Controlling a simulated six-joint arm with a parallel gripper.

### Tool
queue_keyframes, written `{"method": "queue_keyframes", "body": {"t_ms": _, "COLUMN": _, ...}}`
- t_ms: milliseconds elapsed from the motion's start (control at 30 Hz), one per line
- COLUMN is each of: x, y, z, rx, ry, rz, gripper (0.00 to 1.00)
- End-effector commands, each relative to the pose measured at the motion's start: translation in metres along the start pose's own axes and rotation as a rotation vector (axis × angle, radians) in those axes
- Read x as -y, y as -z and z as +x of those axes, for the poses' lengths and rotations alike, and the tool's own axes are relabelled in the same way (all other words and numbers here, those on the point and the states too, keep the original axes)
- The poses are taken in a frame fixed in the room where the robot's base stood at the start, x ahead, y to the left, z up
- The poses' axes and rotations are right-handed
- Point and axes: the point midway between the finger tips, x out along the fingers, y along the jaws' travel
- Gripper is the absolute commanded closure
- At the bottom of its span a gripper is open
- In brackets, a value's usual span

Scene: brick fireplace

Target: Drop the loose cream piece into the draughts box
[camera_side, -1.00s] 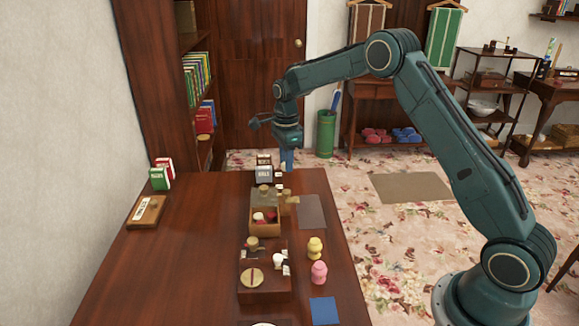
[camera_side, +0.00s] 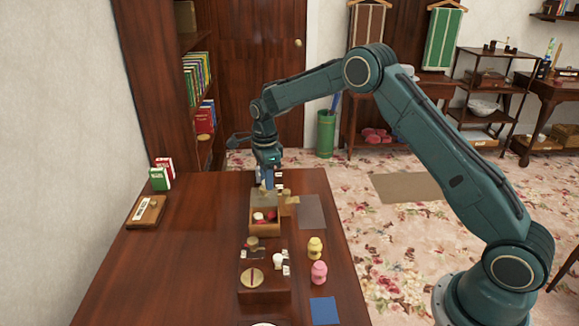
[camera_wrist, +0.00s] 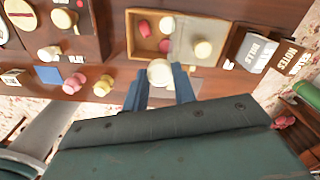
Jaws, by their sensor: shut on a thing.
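The wooden draughts box (camera_side: 265,233) lies on the dark table, with red and cream pieces in its open half. Its other half is covered by a grey lid (camera_wrist: 190,30) with a cream knob (camera_wrist: 203,48). My gripper (camera_wrist: 160,76) is shut on the round cream piece (camera_wrist: 160,71), seen between the blue fingers in the wrist view. There the piece appears at the box's near long side; its height above the box is hard to tell. In the side view my gripper (camera_side: 268,183) is by the lidded end, and the held piece cannot be made out.
A brown tray (camera_side: 270,297) with small items stands in front of the box. Yellow (camera_side: 315,247) and pink (camera_side: 319,272) pieces stand to its right. Boxes marked BILLS (camera_wrist: 256,52) and NOTES (camera_wrist: 284,54) stand beyond the lidded end. The table's left side is mostly clear.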

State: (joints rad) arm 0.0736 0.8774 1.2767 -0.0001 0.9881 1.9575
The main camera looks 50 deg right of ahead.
Motion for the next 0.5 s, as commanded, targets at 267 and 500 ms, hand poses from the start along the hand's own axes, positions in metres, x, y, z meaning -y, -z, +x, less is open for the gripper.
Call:
{"method": "queue_keyframes", "body": {"t_ms": 267, "x": 0.000, "y": 0.000, "z": 0.025, "rx": 0.000, "ry": -0.001, "rz": 0.000, "gripper": 0.94}}
{"method": "queue_keyframes", "body": {"t_ms": 500, "x": 0.000, "y": 0.000, "z": 0.037, "rx": 0.000, "ry": 0.000, "rz": 0.000, "gripper": 0.94}}
